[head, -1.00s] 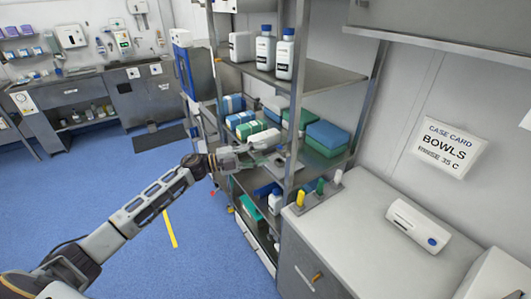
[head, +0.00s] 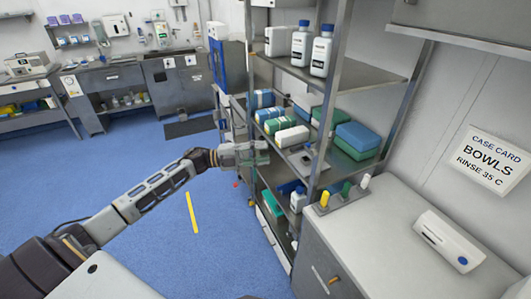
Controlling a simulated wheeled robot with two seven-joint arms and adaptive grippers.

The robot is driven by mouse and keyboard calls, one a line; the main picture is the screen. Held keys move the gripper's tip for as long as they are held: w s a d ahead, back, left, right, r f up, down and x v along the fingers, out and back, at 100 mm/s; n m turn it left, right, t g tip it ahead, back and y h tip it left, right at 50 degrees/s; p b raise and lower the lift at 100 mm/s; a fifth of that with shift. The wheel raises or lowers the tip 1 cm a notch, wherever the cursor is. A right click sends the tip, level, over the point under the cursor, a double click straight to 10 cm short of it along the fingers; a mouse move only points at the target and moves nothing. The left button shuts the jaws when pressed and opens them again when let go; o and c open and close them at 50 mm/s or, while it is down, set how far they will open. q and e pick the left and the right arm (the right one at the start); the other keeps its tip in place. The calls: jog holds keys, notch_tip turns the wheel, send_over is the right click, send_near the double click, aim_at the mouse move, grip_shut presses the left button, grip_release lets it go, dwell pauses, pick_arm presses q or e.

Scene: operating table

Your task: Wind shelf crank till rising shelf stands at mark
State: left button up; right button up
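A grey metal shelving rack (head: 334,100) stands right of centre with several shelves. Its middle shelf (head: 338,170) bears blue, white and green packs and a small grey fitting (head: 306,158). I cannot make out a crank, a height mark, or which shelf rises. My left gripper (head: 262,153) is at the rack's left front side, just left of the white pack (head: 292,137). Its fingers are small and pale against the rack, so I cannot tell whether they are open or touch anything. My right gripper is not in view.
White bottles (head: 321,52) stand on the upper shelf. A grey counter (head: 400,235) at right bears yellow, green (head: 346,188) and white upright pieces and a white device (head: 449,241). The blue floor (head: 150,190) at left is open, with a yellow strip (head: 192,213).

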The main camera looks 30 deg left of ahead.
pick_arm(q)
jog(key=shift+f, duration=0.1)
dwell(0.3)
jog(key=n+t+y+b, duration=0.1)
jog(key=n+t+y, duration=0.2)
jog(key=n+t, duration=1.05)
send_near(293, 150)
jog(key=shift+s+a+r+n+g, duration=0.15)
jog(key=shift+s+a+n+g, duration=0.35)
jog(key=shift+a+n+g, duration=0.4)
jog(key=shift+s+a+r+n+g, duration=0.15)
jog(key=shift+s+a+n+g, duration=0.45)
jog(key=shift+n+g, duration=0.4)
jog(key=shift+s+a+r+n+g, duration=0.15)
jog(key=shift+s+a+n+g, duration=0.25)
jog(key=shift+a+n+g, duration=0.5)
jog(key=shift+w+d, duration=0.1)
jog(key=shift+d, duration=0.05)
jog(key=shift+r+p+x, duration=0.2)
jog(key=shift+p+x, duration=1.05)
jog(key=shift+x, duration=5.5)
